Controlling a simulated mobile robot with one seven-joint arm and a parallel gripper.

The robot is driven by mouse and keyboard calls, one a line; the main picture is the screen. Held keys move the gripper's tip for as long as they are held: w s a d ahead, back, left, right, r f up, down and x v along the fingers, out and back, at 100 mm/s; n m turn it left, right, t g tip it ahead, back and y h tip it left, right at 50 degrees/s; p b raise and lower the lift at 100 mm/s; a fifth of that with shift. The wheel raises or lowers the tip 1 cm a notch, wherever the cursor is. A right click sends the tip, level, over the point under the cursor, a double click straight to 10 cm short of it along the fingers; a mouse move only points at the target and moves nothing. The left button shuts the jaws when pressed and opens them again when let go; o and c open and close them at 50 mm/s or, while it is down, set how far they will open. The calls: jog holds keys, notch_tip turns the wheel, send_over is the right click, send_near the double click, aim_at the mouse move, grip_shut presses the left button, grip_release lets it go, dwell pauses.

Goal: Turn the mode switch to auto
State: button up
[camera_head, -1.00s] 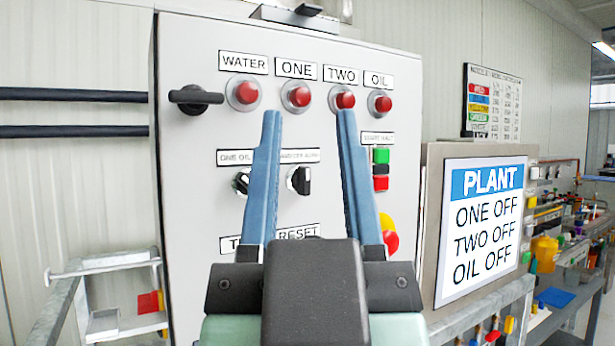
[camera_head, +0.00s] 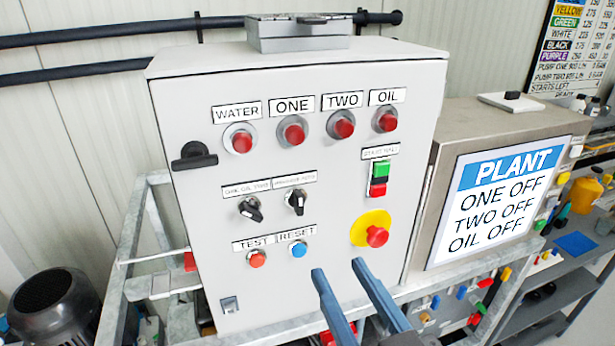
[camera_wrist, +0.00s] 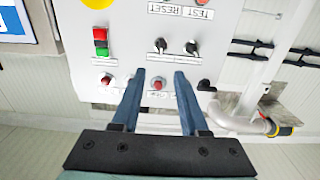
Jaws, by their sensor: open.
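Two black rotary switches with pale pointers sit mid-panel on the grey control cabinet: a left switch (camera_head: 250,208) and a right switch (camera_head: 296,201). Their small labels are too blurred to read surely, so I cannot tell which is the mode switch. The right pointer is near upright; the left one is tilted. In the wrist view, which shows the panel upside down, the same right switch (camera_wrist: 160,45) and left switch (camera_wrist: 191,47) lie beyond my fingertips. My gripper (camera_head: 338,267) is open and empty, apart from both switches, below and right of them in the head view.
Red lamps (camera_head: 291,131) line the panel's top. Below the switches are the orange test button (camera_head: 257,258) and blue reset button (camera_head: 298,249). A red emergency stop on a yellow disc (camera_head: 371,228) and green-red start buttons (camera_head: 379,178) sit right. The plant display (camera_head: 500,196) stands beside the cabinet.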

aim_at(301, 205)
jog(key=p+x, duration=0.5)
jog(key=x, duration=0.6)
jog(key=shift+w+a, duration=0.25)
jog(key=shift+w, duration=0.05)
jog(key=shift+w+a+f+p, duration=0.15)
jog(key=shift+w+p, duration=0.25)
jog(key=shift+w, duration=0.2)
grip_shut()
